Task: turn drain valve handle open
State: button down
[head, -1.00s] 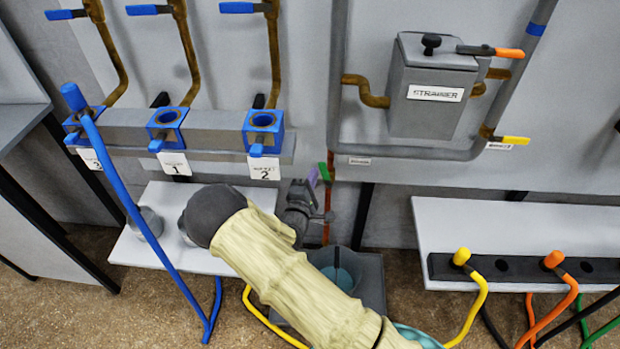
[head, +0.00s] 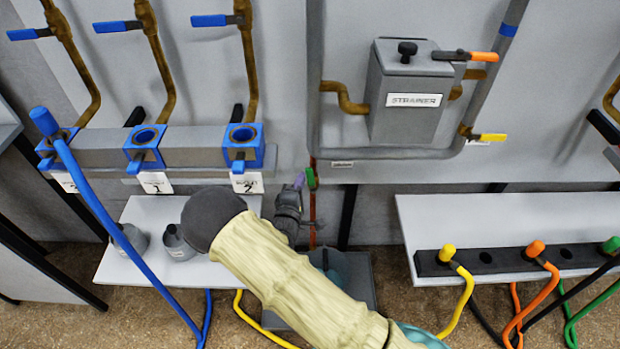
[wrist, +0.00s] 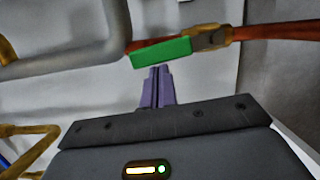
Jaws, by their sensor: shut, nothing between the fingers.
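The drain valve handle is a green lever (head: 310,178) on a thin reddish-brown pipe below the grey piping. In the wrist view the green handle (wrist: 161,53) lies roughly level, tilted a little, beside its brass-coloured valve body (wrist: 208,38). My gripper (head: 299,181) has purple fingers and is just left of the green handle in the head view. In the wrist view my gripper (wrist: 157,72) is shut and empty, its tips just below the handle. I cannot tell whether the tips touch it.
A strainer box (head: 408,95) hangs on the wall above right. A blue hose (head: 110,220) stands at left before blue-framed ports (head: 243,145). A grey bin (head: 358,280) is under the drain pipe. A white shelf (head: 500,208) with coloured hoses is at right.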

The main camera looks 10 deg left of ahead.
jog(key=shift+d+r+p, duration=0.15)
jog(key=shift+d+p, duration=0.15)
jog(key=shift+d, duration=0.05)
jog(key=s+a, duration=0.5)
jog(key=s, duration=0.5)
jog(key=shift+s+a+p, duration=0.15)
jog(key=shift+s+p, duration=0.05)
jog(key=shift+p, duration=0.2)
dwell(0.4)
